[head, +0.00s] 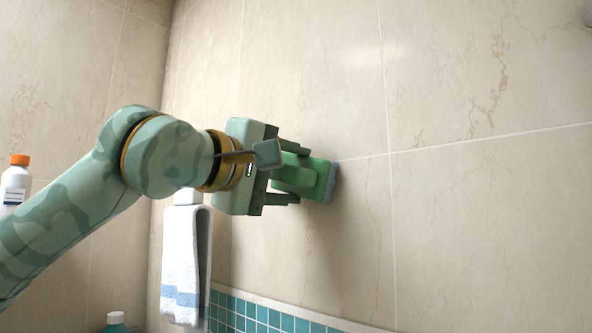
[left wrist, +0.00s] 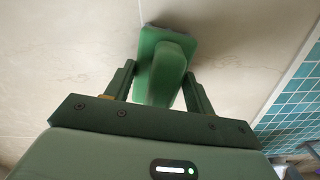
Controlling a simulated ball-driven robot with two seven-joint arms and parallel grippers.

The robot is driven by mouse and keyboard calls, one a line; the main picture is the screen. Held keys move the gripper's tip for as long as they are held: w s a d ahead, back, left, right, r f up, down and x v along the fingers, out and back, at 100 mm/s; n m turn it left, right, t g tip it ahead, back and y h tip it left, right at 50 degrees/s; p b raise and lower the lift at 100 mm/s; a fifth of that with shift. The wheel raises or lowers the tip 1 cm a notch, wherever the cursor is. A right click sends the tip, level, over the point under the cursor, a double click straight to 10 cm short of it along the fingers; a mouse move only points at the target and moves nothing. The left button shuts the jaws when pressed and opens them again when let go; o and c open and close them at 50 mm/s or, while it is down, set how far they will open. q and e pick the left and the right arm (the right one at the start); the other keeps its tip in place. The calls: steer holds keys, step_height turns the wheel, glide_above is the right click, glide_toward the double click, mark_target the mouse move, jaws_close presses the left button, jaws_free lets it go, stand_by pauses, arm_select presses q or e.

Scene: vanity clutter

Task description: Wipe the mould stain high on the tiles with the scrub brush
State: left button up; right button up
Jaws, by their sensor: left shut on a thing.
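My left gripper (head: 284,178) is shut on the green scrub brush (head: 313,176) in front of the beige tiles (head: 350,80). The brush's grey-blue bristle side (head: 331,182) faces the wall and appears to touch it, close to a grout line. In the left wrist view the brush (left wrist: 165,68) sits between the two fingers of the left gripper (left wrist: 158,90), its bristle edge at the tiles. I cannot make out a mould stain; brown veining runs over the tiles, and the brush and gripper hide part of the wall. My right gripper is not in view.
A white towel with blue stripes (head: 183,262) hangs below my left arm. Teal mosaic tiles (head: 262,316) line the lower wall.

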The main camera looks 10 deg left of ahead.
mark_target(275, 171)
arm_select(q)
steer(key=shift+s, duration=0.1)
steer(key=shift+s+a, duration=0.1)
steer(key=shift+s, duration=0.1)
steer(key=b+v, duration=0.1)
steer(key=v, duration=0.3)
steer(key=shift+s+b, duration=0.1)
steer(key=shift+b, duration=0.2)
steer(key=shift+s+a, duration=0.35)
steer(key=shift+s, duration=0.1)
steer(key=v, duration=0.3)
steer(key=shift+b, duration=0.3)
